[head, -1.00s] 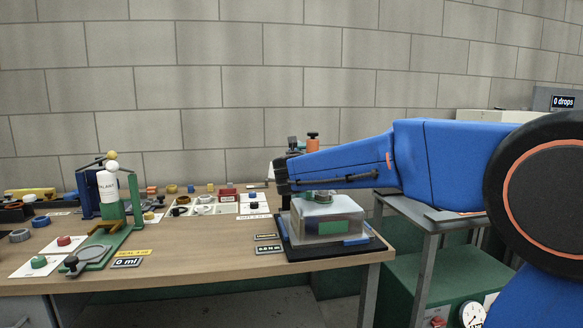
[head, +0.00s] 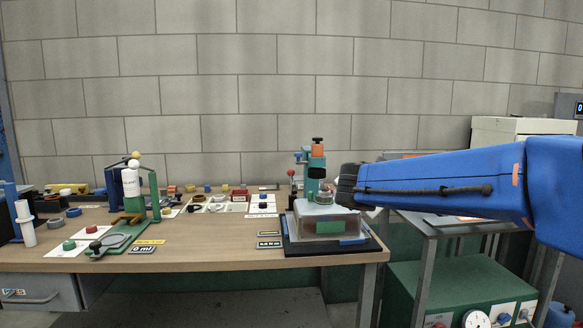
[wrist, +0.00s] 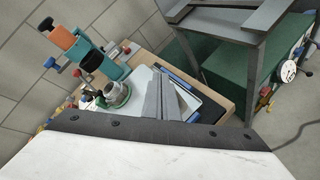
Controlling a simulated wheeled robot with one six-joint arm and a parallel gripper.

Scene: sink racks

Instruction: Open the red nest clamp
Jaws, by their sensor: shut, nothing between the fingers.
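No part is plainly marked as the red nest clamp. A teal upright fixture (head: 315,165) with an orange top stands behind the clear box, with a small red ball (head: 291,172) at its left. In the wrist view the fixture (wrist: 84,52) has small red ends (wrist: 77,73) on its side parts; whether one is the clamp or its handle I cannot tell. My gripper (wrist: 160,92) is shut and empty. In the wrist view its grey fingers appear beside a silver round part on a green ring (wrist: 117,94). In the head view the fingertips are hard to make out.
A clear-lidded box (head: 302,228) sits on a black tray (head: 298,248) at the table's right end. A green dispenser stand (head: 153,198) is at left. Small coloured parts line the back. The front middle of the table (head: 200,235) is clear. A metal-framed stand (head: 428,245) is at right.

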